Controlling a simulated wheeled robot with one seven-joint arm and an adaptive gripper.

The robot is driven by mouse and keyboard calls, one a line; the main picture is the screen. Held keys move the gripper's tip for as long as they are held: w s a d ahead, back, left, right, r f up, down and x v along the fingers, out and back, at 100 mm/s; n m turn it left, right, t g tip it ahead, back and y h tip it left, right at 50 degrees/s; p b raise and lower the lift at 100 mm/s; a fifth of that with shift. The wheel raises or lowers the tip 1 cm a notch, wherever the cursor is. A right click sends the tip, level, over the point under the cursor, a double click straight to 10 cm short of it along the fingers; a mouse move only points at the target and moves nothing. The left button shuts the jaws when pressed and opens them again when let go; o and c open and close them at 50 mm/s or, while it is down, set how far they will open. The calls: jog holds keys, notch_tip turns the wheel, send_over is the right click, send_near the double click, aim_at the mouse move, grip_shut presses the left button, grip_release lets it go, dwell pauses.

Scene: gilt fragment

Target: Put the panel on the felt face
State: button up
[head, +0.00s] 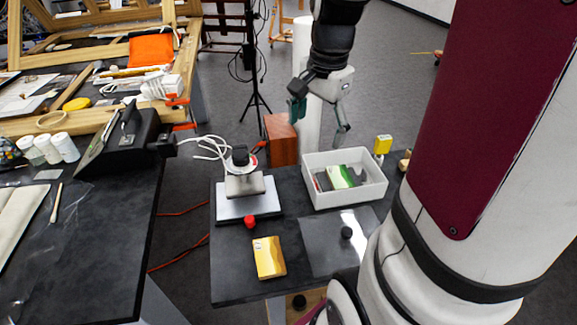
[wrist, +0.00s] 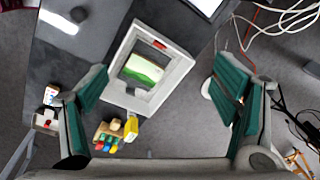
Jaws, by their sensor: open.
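A small panel (head: 340,177) with a green and white painted face lies in the white tray (head: 318,201), leaning or lying flat; I cannot tell which. In the wrist view the panel (wrist: 143,69) sits inside the tray (wrist: 174,80), between and beyond my fingers. My gripper (head: 320,118) is open and empty, above and behind the tray in the head view. Its teal-padded fingers spread wide in the wrist view (wrist: 163,78), touching nothing. I cannot tell for sure which surface is the felt face; a flat grey sheet (head: 318,250) lies in front of the tray.
A stand with a white base (head: 233,208) and a red knob (head: 249,221) are left of the tray. A gold block (head: 269,257) lies nearer. A black round piece (head: 346,232) rests on the sheet. A yellow object (head: 383,144) stands behind the tray's right side.

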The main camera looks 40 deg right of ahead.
jog(key=s+a+r+n+t, duration=0.1)
jog(key=s+a+r+n, duration=0.2)
jog(key=s+a+n, duration=0.3)
jog(key=s+a+r+n+t, duration=0.2)
jog(key=s+a+n, duration=0.3)
jog(key=a+n, duration=0.5)
jog(key=shift+s+a+r+n, duration=0.35)
jog(key=shift+a+r, duration=0.1)
jog(key=shift+a, duration=0.35)
